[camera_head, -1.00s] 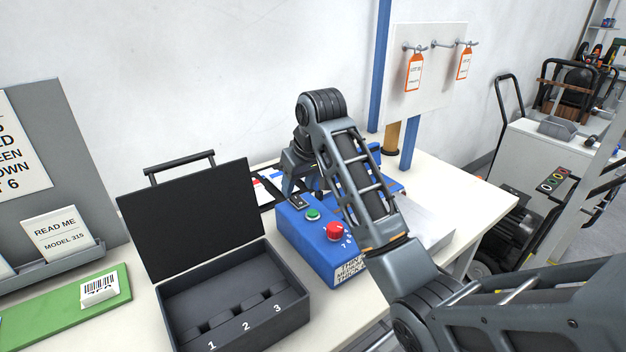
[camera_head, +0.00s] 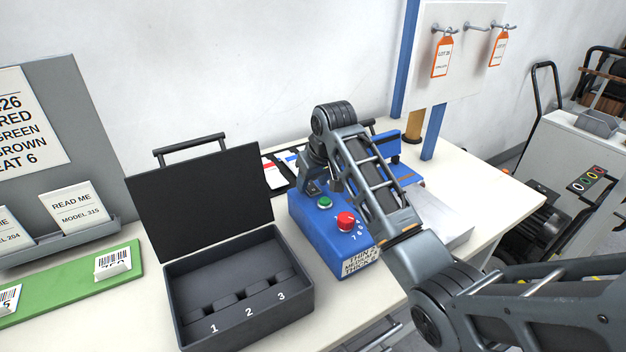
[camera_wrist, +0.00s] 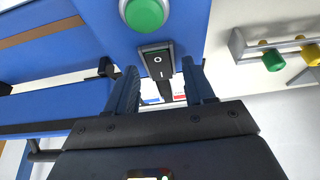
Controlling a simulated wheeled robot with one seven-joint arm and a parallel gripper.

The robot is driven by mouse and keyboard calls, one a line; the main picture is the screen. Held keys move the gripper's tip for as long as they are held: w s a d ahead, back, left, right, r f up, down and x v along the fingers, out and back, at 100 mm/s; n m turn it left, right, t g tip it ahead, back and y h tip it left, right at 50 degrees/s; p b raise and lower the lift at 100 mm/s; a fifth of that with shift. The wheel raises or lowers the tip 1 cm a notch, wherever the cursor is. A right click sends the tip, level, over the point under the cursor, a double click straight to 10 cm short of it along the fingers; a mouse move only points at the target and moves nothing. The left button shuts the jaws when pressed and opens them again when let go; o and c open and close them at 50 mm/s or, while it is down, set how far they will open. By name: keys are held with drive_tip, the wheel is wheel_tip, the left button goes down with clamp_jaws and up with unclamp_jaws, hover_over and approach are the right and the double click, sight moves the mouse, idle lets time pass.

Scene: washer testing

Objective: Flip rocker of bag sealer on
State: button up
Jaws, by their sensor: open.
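The bag sealer (camera_head: 325,240) is a blue box on the table, with a green button (camera_head: 325,202) and a red knob (camera_head: 346,221) on top. Its black rocker (camera_wrist: 157,62), marked O and I, shows in the wrist view just below the green button (camera_wrist: 143,12). I cannot tell which side is pressed in. My gripper (camera_wrist: 160,78) is open and empty, its two dark fingers on either side of the rocker in the picture. Contact cannot be made out. In the head view my gripper (camera_head: 308,185) is over the sealer's far left end and hides the rocker.
An open black case (camera_head: 240,325) with numbered slots stands close left of the sealer. A green board (camera_head: 70,285) lies farther left. A pegboard with orange tags (camera_head: 441,57) and a blue post (camera_head: 434,125) stand behind right. Coloured pegs (camera_wrist: 273,61) show in the wrist view.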

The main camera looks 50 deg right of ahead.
drive_tip(key=shift+f, duration=0.1)
clamp_jaws()
drive_tip(key=p, duration=0.1)
drive_tip(key=r+g+p, duration=0.1)
drive_tip(key=p, duration=0.1)
drive_tip(key=shift+w, duration=0.25)
drive_tip(key=shift+w+d+f+g+y+p, duration=0.1)
drive_tip(key=shift+w+f+g+y+p, duration=0.15)
drive_tip(key=shift+g+p, duration=0.4)
drive_tip(key=shift+f+g+y, duration=0.15)
drive_tip(key=shift+g+y, duration=0.1)
drive_tip(key=shift+g, duration=0.3)
unclamp_jaws()
